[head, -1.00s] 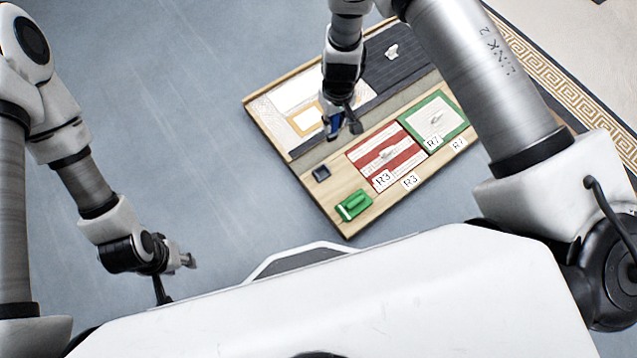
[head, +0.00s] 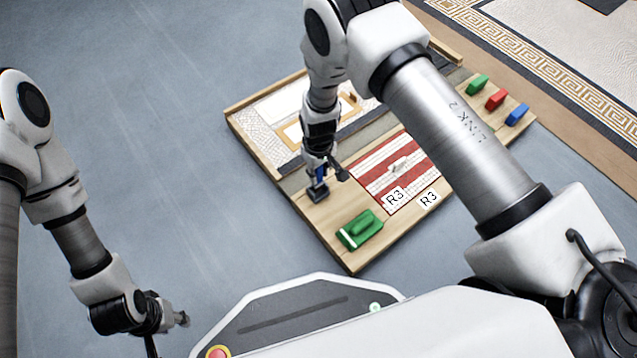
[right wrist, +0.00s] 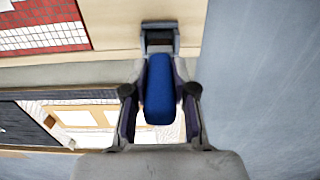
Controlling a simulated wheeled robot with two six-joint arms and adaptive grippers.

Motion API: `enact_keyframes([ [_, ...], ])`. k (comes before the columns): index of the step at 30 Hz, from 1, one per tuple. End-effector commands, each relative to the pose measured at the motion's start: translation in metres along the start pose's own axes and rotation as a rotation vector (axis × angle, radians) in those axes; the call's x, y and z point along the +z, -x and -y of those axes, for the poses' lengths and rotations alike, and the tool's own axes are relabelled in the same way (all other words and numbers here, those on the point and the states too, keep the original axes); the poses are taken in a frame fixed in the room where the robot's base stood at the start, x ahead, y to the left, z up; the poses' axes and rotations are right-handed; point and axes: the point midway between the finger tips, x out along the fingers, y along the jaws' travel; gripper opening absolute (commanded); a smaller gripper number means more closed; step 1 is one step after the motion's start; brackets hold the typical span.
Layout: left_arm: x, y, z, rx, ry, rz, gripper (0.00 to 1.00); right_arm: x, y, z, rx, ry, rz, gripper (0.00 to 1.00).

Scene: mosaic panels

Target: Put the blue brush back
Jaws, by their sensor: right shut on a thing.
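My right gripper (head: 328,170) is shut on the blue brush (right wrist: 160,92), with a finger on each side of it in the right wrist view. A little of the blue (head: 321,173) also shows between the fingers in the head view. A small dark square holder (head: 318,192) lies on the wooden board just below the gripper. In the right wrist view the holder (right wrist: 158,27) is just beyond the brush's far end; whether they touch I cannot tell. My left gripper (head: 168,330) is at lower left, empty, its fingers spread apart.
The wooden board (head: 345,258) carries a green tool (head: 359,230) near its front corner and a red-and-white striped panel (head: 400,170) labelled R3. Green (head: 477,84), red (head: 496,99) and blue (head: 517,114) blocks stand at the right. My right arm hides part of the board. The floor at left is clear.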

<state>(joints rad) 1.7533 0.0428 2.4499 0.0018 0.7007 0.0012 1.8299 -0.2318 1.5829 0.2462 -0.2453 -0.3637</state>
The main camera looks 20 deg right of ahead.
Motion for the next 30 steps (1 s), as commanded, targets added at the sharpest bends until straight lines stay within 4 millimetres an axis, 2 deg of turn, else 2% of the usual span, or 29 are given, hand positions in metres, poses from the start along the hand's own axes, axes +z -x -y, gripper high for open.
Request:
enact_keyframes([
  [1, 0.000, -0.013, 0.000, 0.000, 0.002, -0.001, 0.40, 0.000, -0.016, 0.000, -0.001, 0.000, 0.000, 0.00],
  [3, -0.001, -0.019, 0.000, 0.000, 0.003, -0.002, 0.40, 0.000, -0.026, 0.000, -0.001, -0.001, 0.000, 0.00],
  [14, -0.001, -0.017, 0.001, 0.000, 0.004, -0.003, 0.40, 0.000, -0.028, 0.000, 0.000, -0.001, 0.001, 0.00],
  [15, -0.001, -0.017, 0.001, 0.000, 0.004, -0.002, 0.40, 0.000, -0.027, 0.000, 0.000, -0.001, 0.000, 0.36],
  [16, -0.001, -0.016, 0.001, 0.000, 0.004, -0.002, 0.40, 0.000, -0.026, 0.000, 0.000, -0.001, 0.000, 0.47],
  [17, -0.001, -0.016, 0.001, 0.000, 0.004, -0.002, 0.40, 0.000, -0.026, 0.000, 0.000, -0.001, 0.000, 0.51],
  [26, -0.001, -0.015, 0.001, 0.000, 0.004, -0.002, 0.40, 0.000, -0.024, 0.000, 0.000, -0.001, 0.000, 0.51],
  [30, 0.000, 0.000, 0.000, 0.000, 0.002, -0.001, 0.40, 0.000, -0.003, 0.000, 0.000, -0.001, -0.001, 0.51],
])
